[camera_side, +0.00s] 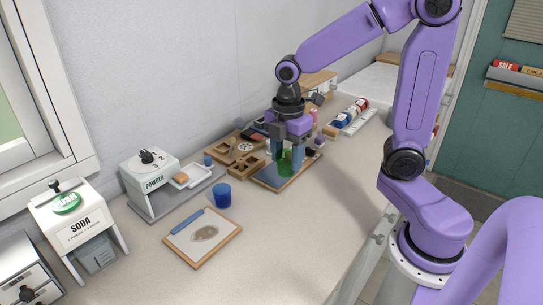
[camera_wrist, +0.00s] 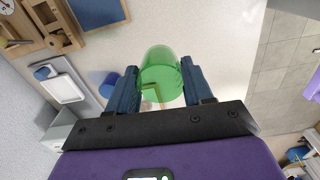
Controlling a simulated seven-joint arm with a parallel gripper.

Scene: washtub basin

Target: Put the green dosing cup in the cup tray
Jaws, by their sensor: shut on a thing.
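The green dosing cup (camera_side: 286,165) is see-through and sits between the fingers of my gripper (camera_side: 287,155), which is shut on it. In the wrist view the cup (camera_wrist: 160,72) shows between the two blue fingertips (camera_wrist: 161,85). A flat tray with a blue floor and wooden rim (camera_side: 268,181), which looks like the cup tray, lies behind and below the cup in the side view. In the wrist view that tray (camera_wrist: 97,12) is at the top left, apart from the cup. The cup's exact height above the counter is hard to tell.
A blue cup (camera_side: 221,196) stands on the counter near a clipboard (camera_side: 203,237). The powder dispenser (camera_side: 154,178) and soda dispenser (camera_side: 80,225) stand along the wall. Wooden holders (camera_side: 243,164) sit left of the tray. The counter's front right is clear.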

